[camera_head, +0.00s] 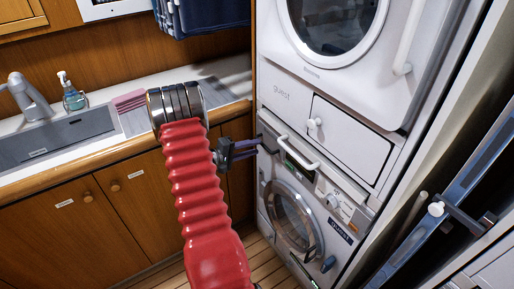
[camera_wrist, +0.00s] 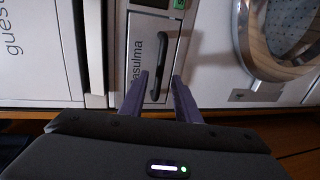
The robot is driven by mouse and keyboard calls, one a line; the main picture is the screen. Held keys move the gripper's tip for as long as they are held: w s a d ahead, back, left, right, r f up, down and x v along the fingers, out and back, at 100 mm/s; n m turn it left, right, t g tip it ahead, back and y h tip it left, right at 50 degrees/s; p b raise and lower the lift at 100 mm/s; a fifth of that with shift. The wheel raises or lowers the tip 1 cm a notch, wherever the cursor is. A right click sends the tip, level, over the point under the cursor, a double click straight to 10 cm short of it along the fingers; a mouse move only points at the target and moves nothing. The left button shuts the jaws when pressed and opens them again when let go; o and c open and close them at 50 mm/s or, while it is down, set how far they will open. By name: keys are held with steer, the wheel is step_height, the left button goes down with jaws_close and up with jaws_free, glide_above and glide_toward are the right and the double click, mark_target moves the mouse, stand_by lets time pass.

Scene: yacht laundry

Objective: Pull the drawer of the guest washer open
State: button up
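The guest washer (camera_head: 293,215) is the lower white machine in the head view, with a round door and a "guest" label low on its front. Its drawer (camera_head: 267,133) is at the upper left of that front, partly behind my gripper. In the wrist view the drawer front (camera_wrist: 137,52) looks closed and carries a dark bar handle (camera_wrist: 160,62). My gripper (camera_head: 259,147) is at the drawer front. In the wrist view my gripper (camera_wrist: 160,76) has its two purple fingers apart, one on each side of the handle. I cannot tell whether they touch it.
A white machine (camera_head: 310,70) with a round door stands above, over a "guest" panel. A white bar handle (camera_head: 300,152) sticks out above the washer's front, close right of my gripper. The sink counter (camera_head: 110,145) is at left. A blue board (camera_head: 440,200) stands at right.

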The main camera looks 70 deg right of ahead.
steer(key=shift+x, duration=1.4)
jaws_close()
